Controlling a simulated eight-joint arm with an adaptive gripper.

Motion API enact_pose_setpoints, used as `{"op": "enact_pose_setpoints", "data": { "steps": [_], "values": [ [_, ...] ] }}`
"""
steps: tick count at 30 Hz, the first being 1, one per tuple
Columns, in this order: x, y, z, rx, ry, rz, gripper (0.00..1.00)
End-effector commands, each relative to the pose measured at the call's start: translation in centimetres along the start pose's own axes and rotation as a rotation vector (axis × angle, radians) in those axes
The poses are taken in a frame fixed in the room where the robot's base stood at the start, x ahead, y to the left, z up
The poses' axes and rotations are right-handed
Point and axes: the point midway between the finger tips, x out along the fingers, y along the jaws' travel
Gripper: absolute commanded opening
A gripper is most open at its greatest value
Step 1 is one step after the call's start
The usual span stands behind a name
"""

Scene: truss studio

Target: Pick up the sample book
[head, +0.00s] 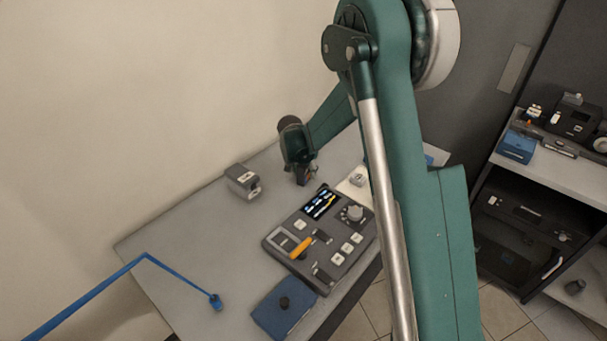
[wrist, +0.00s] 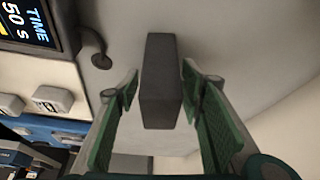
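A dark grey upright block (wrist: 161,82), book-like in shape, stands on the grey table in the wrist view. I take it for the sample book, but no cover marking shows. My gripper (wrist: 160,88) is open, with a green-padded finger on each side of the block and a visible gap at both sides. In the head view my gripper (head: 304,176) is low over the table behind the control panel. The block is mostly hidden by the gripper there.
A control panel (head: 326,236) with a screen and an orange lever stands just in front of my gripper. A small grey box (head: 243,182) is to the left. A blue pad (head: 284,309) with a dark knob lies at the front edge. A blue rod (head: 147,256) crosses the left side.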

Motion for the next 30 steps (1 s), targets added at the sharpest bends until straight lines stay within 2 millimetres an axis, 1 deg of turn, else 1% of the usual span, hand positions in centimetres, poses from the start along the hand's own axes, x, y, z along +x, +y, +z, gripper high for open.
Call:
{"op": "enact_pose_setpoints", "data": {
  "steps": [4,20,27,30],
  "values": [
    [0.47,-0.02,0.0,0.0,0.0,0.0,0.38],
    [0.47,-0.03,0.01,0.0,0.0,0.0,0.38],
    [0.46,-0.03,0.01,0.0,0.0,0.0,0.08],
    [0.45,-0.03,0.01,0.0,0.0,0.0,0.07]
  ]
}}
